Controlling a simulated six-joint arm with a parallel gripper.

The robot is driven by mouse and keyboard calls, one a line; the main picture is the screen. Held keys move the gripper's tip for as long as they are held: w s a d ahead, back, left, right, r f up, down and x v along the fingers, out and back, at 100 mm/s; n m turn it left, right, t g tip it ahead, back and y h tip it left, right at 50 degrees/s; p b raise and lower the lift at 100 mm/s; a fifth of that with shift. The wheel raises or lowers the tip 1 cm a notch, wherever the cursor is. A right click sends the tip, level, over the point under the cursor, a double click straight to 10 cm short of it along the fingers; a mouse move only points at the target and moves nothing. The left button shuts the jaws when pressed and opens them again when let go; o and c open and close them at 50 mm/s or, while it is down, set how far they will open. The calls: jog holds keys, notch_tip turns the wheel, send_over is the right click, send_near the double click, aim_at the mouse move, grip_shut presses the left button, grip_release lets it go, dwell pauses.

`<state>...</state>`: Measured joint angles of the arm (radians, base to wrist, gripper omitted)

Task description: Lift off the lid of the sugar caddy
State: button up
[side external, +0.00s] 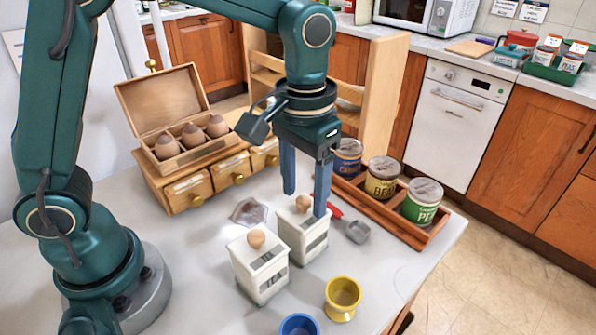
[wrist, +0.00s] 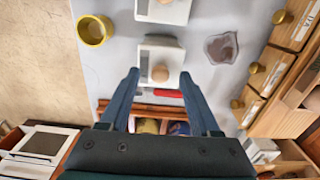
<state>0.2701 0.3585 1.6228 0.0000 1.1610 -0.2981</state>
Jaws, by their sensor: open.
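Two white caddies with round wooden knobs on their lids stand side by side on the table. I cannot read which one holds sugar. My gripper (side external: 304,204) is open, pointing down over the rear right caddy (side external: 303,238), with its fingers on either side of that lid's knob (side external: 304,203). In the wrist view the same knob (wrist: 160,73) lies between the fingertips, with a gap to each. The front left caddy (side external: 259,272) has its lid on and stands apart from the gripper; it also shows in the wrist view (wrist: 163,8).
A wooden tray (side external: 425,238) of tins stands behind on the right. A metal scoop (side external: 357,231) lies beside the rear caddy. A yellow cup (side external: 343,297) and blue cup (side external: 299,325) stand in front. A clear packet (side external: 250,212) and a drawer chest (side external: 187,191) are left.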

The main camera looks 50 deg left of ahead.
jog(key=shift+f, duration=0.35)
grip_shut()
jog(key=shift+r, duration=0.2)
